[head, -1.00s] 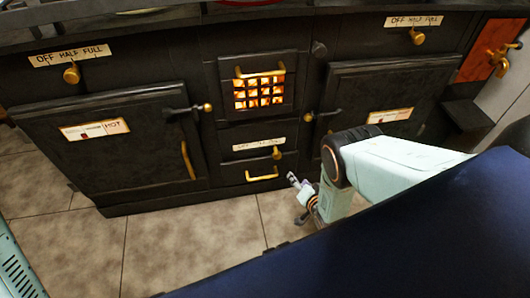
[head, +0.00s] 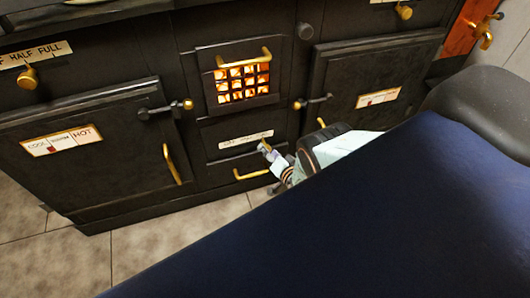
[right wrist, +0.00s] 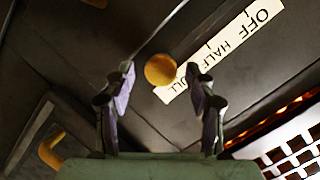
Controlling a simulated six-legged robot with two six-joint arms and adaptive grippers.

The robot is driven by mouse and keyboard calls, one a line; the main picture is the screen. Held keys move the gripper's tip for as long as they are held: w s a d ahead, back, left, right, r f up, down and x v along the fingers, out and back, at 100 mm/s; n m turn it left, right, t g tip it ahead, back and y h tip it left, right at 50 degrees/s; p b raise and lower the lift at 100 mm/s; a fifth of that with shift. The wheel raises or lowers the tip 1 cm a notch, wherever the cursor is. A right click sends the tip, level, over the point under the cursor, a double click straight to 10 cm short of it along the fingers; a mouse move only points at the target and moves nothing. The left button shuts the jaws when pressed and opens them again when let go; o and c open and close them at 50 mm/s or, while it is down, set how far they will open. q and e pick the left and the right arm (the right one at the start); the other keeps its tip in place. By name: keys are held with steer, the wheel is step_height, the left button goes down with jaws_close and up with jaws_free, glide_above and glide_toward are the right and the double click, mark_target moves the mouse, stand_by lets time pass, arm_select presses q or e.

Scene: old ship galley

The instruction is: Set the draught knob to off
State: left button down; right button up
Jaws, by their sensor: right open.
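The draught knob is a round brass knob (right wrist: 160,70) on the dark stove front. In the right wrist view it sits at the FULL end of a white label (right wrist: 227,44) reading OFF, HALF, FULL. In the head view the label (head: 246,139) is below the glowing grate, and the knob (head: 264,147) shows just beside my fingertips. My right gripper (head: 271,155) is open in front of it. In the right wrist view the knob appears between the open fingers (right wrist: 163,85); whether they touch it I cannot tell. My left gripper is not in view.
The fire grate (head: 243,84) glows above the label. A brass drawer handle (head: 251,174) is just below. Oven doors stand at left (head: 95,150) and right (head: 368,85), with latches and brass handles. Other brass knobs (head: 28,78) and (head: 404,12) sit higher up.

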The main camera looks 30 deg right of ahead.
steer(key=shift+b+x, duration=0.55)
steer(key=shift+x, duration=0.7)
steer(key=shift+c, duration=0.4)
jaws_close()
